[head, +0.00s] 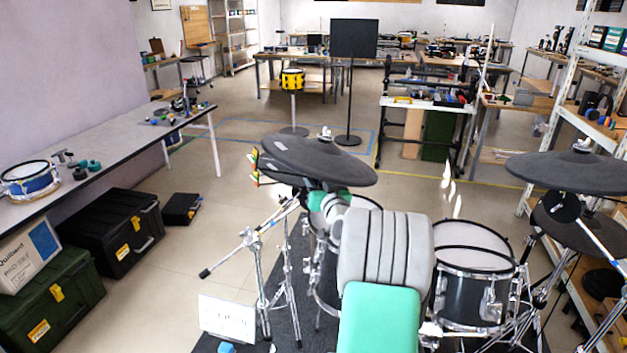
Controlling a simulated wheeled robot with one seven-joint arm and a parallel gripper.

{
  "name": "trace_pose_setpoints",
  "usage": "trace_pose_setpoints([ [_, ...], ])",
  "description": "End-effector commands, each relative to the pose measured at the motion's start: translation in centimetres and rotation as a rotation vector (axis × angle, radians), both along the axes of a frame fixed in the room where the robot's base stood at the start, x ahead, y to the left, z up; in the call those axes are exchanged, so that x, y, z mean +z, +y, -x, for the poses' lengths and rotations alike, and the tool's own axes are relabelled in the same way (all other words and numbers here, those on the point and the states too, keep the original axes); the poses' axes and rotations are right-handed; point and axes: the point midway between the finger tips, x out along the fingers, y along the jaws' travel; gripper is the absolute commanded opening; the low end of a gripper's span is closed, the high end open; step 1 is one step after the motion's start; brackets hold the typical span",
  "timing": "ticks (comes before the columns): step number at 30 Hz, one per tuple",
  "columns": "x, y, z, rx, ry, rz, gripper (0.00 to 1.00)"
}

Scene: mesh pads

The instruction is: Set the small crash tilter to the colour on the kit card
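A dark crash cymbal (318,160) sits tilted on a stand in the middle of the head view, with a wing-nut-like top. Small red, yellow and green marks (256,172) show at its left edge; I cannot tell whether they belong to its tilter. The tilter itself is hidden under the cymbal. A white kit card (227,318) stands at the lower left of the drum kit; its writing is too small to read. My grey and green arm reaches up the middle toward the cymbal's underside. My gripper does not show; it may be hidden behind the arm or cymbal.
Drums (474,250) and chrome stands crowd around my arm. More dark cymbals (572,172) stand at the right. A long bench (110,150) and black cases (105,235) line the left. Open floor (195,265) lies between the cases and the kit.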

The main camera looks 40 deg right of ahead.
Motion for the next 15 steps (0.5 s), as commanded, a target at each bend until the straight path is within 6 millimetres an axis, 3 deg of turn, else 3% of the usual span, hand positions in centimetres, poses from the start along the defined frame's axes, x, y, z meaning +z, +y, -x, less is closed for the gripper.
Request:
trace_pose_setpoints([
  [9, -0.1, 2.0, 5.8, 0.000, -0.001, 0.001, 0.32],
  [15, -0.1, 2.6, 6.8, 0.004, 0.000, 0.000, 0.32],
])
